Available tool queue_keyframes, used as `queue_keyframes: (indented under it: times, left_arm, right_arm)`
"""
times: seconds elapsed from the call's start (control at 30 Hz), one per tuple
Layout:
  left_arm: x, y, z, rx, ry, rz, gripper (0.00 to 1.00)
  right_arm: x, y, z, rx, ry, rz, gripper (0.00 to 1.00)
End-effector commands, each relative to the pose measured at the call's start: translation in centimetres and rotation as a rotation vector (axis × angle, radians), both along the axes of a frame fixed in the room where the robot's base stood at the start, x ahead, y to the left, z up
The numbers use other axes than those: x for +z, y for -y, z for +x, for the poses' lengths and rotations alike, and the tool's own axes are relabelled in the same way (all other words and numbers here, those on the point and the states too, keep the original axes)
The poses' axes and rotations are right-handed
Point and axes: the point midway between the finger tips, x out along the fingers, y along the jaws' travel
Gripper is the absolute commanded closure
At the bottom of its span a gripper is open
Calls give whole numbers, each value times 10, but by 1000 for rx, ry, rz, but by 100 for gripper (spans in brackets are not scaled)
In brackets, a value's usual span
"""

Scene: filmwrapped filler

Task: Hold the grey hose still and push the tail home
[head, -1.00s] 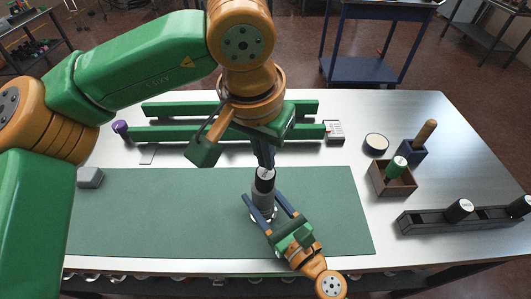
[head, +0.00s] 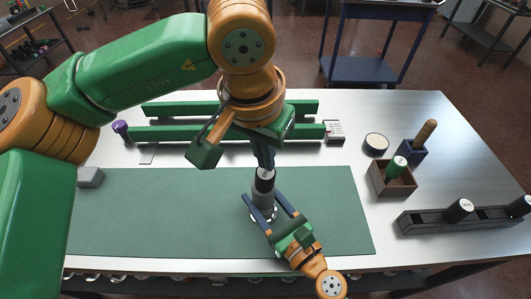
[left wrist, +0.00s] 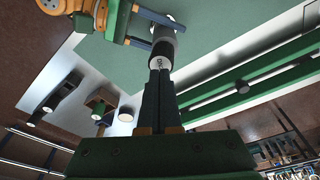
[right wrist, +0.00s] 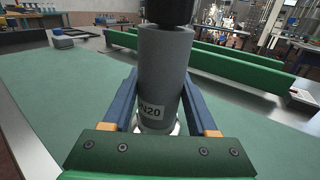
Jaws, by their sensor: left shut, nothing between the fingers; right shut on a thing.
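The grey hose (head: 262,198) stands upright on the green mat (head: 150,205). In the right wrist view its grey body (right wrist: 165,70) carries a label reading "N20". My right gripper (head: 262,210) is shut around the hose, one blue finger on each side. The black tail (head: 264,174) sits at the top of the hose, with a white marked top face. It also shows in the left wrist view (left wrist: 161,48). My left gripper (head: 265,163) is shut and empty, pointing down with its fingertips at the tail's top face. How deep the tail sits is hard to tell.
Two green rails (head: 215,132) run behind the mat. At right stand a wooden box (head: 393,183) with a green-handled tool, a blue holder (head: 412,152), a round tub (head: 376,143) and a dark rack (head: 430,218). A grey block (head: 90,177) lies at left.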

Motion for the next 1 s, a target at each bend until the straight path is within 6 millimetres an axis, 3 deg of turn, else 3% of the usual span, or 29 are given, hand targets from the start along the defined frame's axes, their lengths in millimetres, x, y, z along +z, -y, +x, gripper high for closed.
queue_keyframes:
  times: [1.0]
  left_arm:
    - [-13, 0, 0, 0, -1, 0, 100]
  right_arm:
    - [-1, 0, 0, 1, -3, -2, 100]
